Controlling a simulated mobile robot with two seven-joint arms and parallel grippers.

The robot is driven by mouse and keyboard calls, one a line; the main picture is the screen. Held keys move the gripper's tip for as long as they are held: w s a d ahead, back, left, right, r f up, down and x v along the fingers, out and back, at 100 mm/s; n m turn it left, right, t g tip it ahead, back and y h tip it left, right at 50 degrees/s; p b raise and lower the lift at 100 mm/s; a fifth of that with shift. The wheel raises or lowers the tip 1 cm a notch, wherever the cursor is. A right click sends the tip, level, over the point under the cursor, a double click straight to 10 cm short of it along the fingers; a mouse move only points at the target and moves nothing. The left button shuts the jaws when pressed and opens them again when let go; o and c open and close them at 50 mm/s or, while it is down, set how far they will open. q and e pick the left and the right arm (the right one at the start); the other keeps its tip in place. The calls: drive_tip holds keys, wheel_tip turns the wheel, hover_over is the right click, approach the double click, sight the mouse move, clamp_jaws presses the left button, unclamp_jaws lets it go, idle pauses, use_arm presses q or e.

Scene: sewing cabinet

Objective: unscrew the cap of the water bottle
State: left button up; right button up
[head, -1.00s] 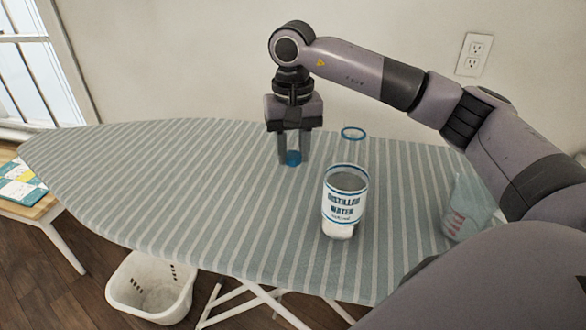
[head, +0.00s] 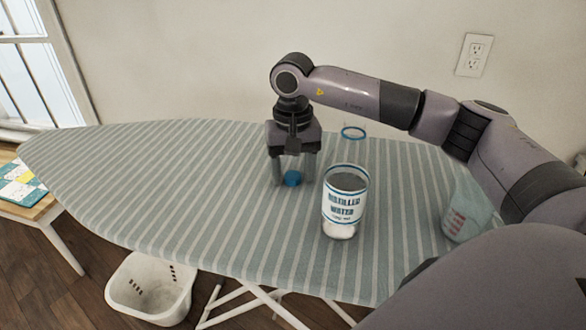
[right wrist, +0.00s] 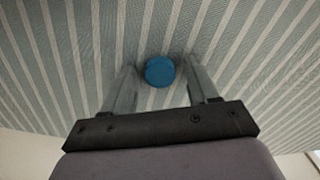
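The water bottle (head: 344,207) stands upright on the ironing board, with a "Distilled Water" label and a clear upper part. A blue ring (head: 353,132) shows at its top, with no cap on it. The blue cap (head: 291,179) is left of the bottle, at or very near the board cover. My right gripper (head: 293,182) points down over the cap with its fingers apart. In the right wrist view the cap (right wrist: 160,71) lies between the open fingertips, with a gap on both sides. My left gripper is not in view.
The striped ironing board (head: 180,190) is clear to the left. A clear measuring cup (head: 468,210) with red marks stands at the right, near my right arm. A white basket (head: 150,288) is on the floor below. A wall with an outlet (head: 474,55) is behind.

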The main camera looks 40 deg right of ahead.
sight(293, 175)
wheel_tip(293, 175, up, 12)
drive_tip(key=shift+r, duration=0.25)
idle(0.4)
